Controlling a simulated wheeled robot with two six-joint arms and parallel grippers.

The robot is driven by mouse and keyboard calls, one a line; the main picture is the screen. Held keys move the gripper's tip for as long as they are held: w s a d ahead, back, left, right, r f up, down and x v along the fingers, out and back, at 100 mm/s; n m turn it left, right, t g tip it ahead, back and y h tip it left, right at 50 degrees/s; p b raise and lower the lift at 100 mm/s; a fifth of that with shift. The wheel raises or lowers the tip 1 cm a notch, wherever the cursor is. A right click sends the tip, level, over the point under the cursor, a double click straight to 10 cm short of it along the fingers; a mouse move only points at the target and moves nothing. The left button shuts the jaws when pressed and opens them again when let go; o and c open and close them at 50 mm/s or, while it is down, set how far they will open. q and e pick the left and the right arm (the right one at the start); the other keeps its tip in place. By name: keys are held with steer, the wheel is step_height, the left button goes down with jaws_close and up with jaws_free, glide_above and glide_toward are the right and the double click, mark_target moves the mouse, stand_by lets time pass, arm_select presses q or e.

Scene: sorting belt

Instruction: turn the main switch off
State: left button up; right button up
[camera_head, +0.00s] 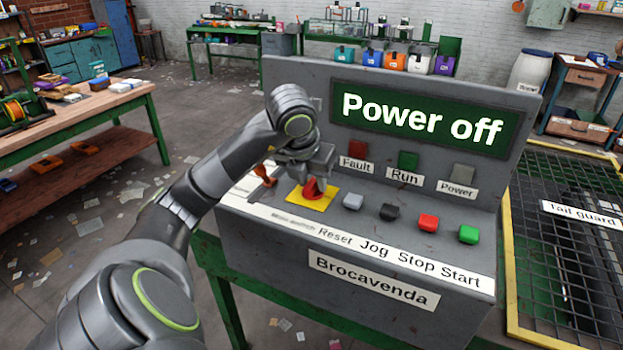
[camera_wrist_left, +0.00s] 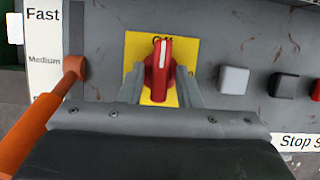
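The main switch is a red rotary handle (camera_head: 313,188) on a yellow plate (camera_head: 321,203), at the left of the grey control panel. In the left wrist view the handle (camera_wrist_left: 158,72) has its white mark pointing up the picture. My left gripper (camera_head: 308,172) is right over the switch. In the wrist view its two fingers (camera_wrist_left: 160,76) stand one on each side of the handle, with a narrow strip of yellow showing beside the right finger, so it looks open. The display (camera_head: 421,118) reads "Power off". My right gripper is not in view.
Grey (camera_head: 353,202), black (camera_head: 389,212), red (camera_head: 428,222) and green (camera_head: 468,234) buttons sit right of the switch. An orange lever (camera_wrist_left: 45,115) is close on the left. The Fault, Run and Power lamps look dim. A mesh tail guard (camera_head: 570,225) stands at right.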

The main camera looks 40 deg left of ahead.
arm_select(q)
steer(key=shift+o, duration=0.6)
steer(key=shift+r, duration=0.2)
steer(key=p+v, duration=0.9)
steer(key=v, duration=0.8)
